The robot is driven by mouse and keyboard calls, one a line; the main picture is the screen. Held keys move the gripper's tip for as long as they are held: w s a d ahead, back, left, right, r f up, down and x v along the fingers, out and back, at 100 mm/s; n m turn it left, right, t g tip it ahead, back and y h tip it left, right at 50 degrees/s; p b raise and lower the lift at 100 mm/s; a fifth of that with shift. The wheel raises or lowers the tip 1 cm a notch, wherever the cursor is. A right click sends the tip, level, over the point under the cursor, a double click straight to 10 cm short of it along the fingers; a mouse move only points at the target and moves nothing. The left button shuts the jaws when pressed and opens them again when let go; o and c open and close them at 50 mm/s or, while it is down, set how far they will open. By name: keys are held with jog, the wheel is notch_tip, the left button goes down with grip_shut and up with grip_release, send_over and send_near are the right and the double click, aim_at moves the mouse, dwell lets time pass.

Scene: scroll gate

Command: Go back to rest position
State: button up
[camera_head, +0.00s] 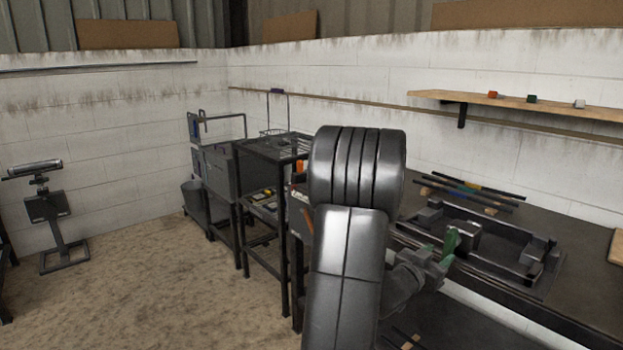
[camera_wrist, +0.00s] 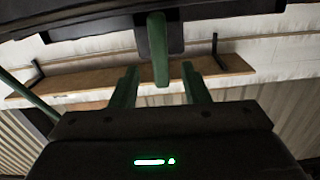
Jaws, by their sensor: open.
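My arm crosses the middle of the head view. My gripper (camera_head: 437,257) is at the near left end of a black fixture (camera_head: 535,262) on the dark bench. In the wrist view my gripper (camera_wrist: 159,70) has two green fingers spread apart. A green upright bar (camera_wrist: 157,40) shows between and beyond the fingertips, joined to a dark block at the top of that view. It seems to be the green piece (camera_head: 451,240) at the fixture. I see no grip on it. Whether the fingers touch it, I cannot tell.
Coloured rods (camera_head: 470,190) lie on the bench behind the fixture. A wooden wall shelf (camera_head: 550,104) holds small red, green and white blocks. A black rack (camera_head: 272,150) and grey cabinet stand left of my arm. A stand (camera_head: 50,210) is far left; floor between is clear.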

aim_at(453, 245)
jog(key=x, duration=0.8)
jog(key=shift+w+d+r, duration=0.1)
jog(key=shift+w+d, duration=0.1)
jog(key=shift+d, duration=0.05)
jog(key=shift+f+m, duration=0.2)
jog(key=shift+m, duration=0.2)
jog(key=shift+r+m+b, duration=0.1)
jog(key=shift+m+b, duration=0.5)
jog(key=shift+m, duration=0.3)
jog(key=m+b, duration=0.2)
jog(key=m, duration=0.2)
jog(key=shift+s+m, duration=0.1)
jog(key=shift+m, duration=0.3)
